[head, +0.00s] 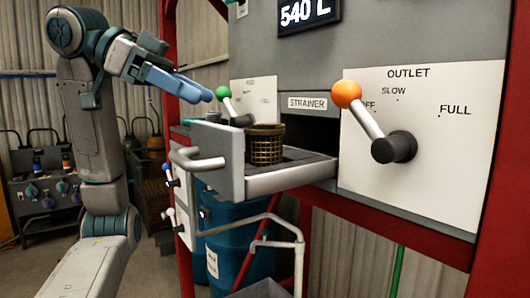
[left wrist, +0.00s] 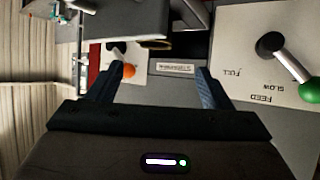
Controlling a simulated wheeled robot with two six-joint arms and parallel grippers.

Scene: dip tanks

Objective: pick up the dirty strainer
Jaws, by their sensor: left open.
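The strainer (head: 265,147) is a brown mesh basket with a dark rim. It stands upright in the pulled-out drawer (head: 290,178), under the STRAINER label. My left gripper (head: 203,94) has blue fingers and is to the left of and above the strainer, apart from it. In the left wrist view my left gripper (left wrist: 158,84) shows its fingers wide apart with nothing between them. That view is upside down, and a small brown rim (left wrist: 155,44) at the drawer's edge looks like part of the strainer. My right gripper is not in view.
The drawer's front plate (head: 219,160) carries a bar handle (head: 188,160). A green-knobbed lever (head: 224,93) is close to my left fingertips. An orange-knobbed OUTLET lever (head: 347,95) stands right of the strainer. A blue drum (head: 235,235) stands below the drawer.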

